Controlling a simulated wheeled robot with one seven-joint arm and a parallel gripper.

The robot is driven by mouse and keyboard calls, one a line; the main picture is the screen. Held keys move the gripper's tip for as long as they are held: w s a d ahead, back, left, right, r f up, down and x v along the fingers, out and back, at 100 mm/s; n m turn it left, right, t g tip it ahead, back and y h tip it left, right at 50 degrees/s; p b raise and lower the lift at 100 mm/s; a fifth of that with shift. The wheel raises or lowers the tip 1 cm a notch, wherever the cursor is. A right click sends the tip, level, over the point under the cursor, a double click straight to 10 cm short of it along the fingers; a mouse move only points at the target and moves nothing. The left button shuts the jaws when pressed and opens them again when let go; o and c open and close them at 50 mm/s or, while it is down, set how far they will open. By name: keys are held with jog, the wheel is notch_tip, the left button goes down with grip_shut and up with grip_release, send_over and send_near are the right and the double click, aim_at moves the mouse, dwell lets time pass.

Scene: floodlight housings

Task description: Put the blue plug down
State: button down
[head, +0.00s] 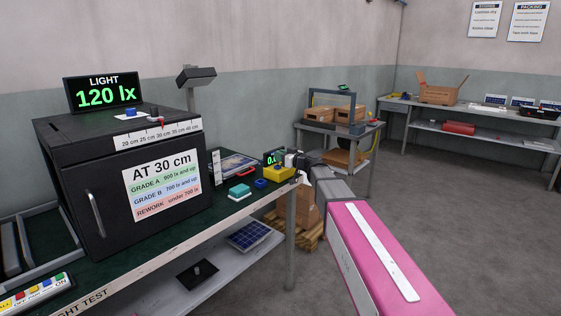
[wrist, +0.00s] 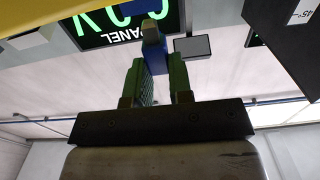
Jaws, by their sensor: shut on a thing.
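In the wrist view my gripper (wrist: 158,66) has its two green fingers closed on the blue plug (wrist: 158,52). A grey tip of the plug sticks out beyond the fingers, towards the top of that view. In the head view my gripper (head: 293,161) is at the right end of the green-topped bench (head: 218,212), by a yellow box (head: 279,173). The plug cannot be made out clearly in the head view. The yellow box also fills the upper left corner of the wrist view (wrist: 40,12).
A panel display (wrist: 112,24) stands close beyond the plug. A small blue item (head: 261,184) and a teal block (head: 239,192) lie left of the yellow box. A large black light-test box (head: 75,165) fills the bench's left. Bare bench surface shows in front of the teal block.

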jog(key=shift+f, duration=1.1)
jog(key=shift+f, duration=0.1)
jog(key=c, duration=1)
grip_release()
